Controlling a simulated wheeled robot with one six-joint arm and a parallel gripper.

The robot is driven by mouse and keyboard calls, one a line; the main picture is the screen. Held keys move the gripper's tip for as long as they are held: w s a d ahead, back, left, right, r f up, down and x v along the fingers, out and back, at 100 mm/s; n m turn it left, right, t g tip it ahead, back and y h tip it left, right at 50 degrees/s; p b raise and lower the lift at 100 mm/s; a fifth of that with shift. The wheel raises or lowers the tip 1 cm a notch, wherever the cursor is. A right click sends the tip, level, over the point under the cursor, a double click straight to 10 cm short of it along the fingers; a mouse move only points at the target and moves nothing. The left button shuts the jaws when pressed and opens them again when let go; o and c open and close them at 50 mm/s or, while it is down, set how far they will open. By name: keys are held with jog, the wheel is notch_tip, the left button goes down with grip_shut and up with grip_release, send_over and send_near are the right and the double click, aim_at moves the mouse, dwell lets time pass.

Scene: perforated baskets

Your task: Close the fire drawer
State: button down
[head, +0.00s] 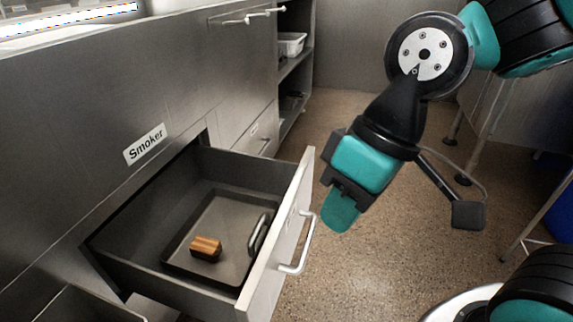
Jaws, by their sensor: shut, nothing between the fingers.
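An open drawer (133,268) sticks out of the grey metal cabinet (75,140). Its light front panel (279,260) has a bar handle (304,245). A "Smoker" label (145,144) is on the cabinet face above it; any label on the drawer front cannot be read. Inside lies a dark tray (228,215) with a metal handle, holding a small brown striped block (206,248). My gripper (341,212) is shut and empty, pointing down in front of the drawer, to the right of the front panel and apart from its handle in the picture.
Another open compartment or drawer (85,303) shows at the bottom left. More closed drawers and a shelf with a white basket (291,43) stand further back. The speckled floor (340,280) in front is mostly clear. Metal table legs (489,125) stand at the right.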

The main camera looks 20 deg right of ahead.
jog(key=w+d+m+y+p, duration=0.25)
jog(key=w+p, duration=0.25)
jog(key=w, duration=0.5)
jog(key=m+t+y+p, duration=0.3)
jog(key=m+t+p, duration=0.4)
jog(key=m+p, duration=0.3)
send_near(309, 164)
jog(key=shift+m, duration=0.65)
jog(key=b+x, duration=0.1)
jog(key=x, duration=0.2)
jog(key=b+x, duration=0.2)
jog(key=x, duration=0.1)
jog(key=shift+w+f, duration=0.2)
jog(key=shift+f, duration=0.25)
jog(key=shift+w+a, duration=0.25)
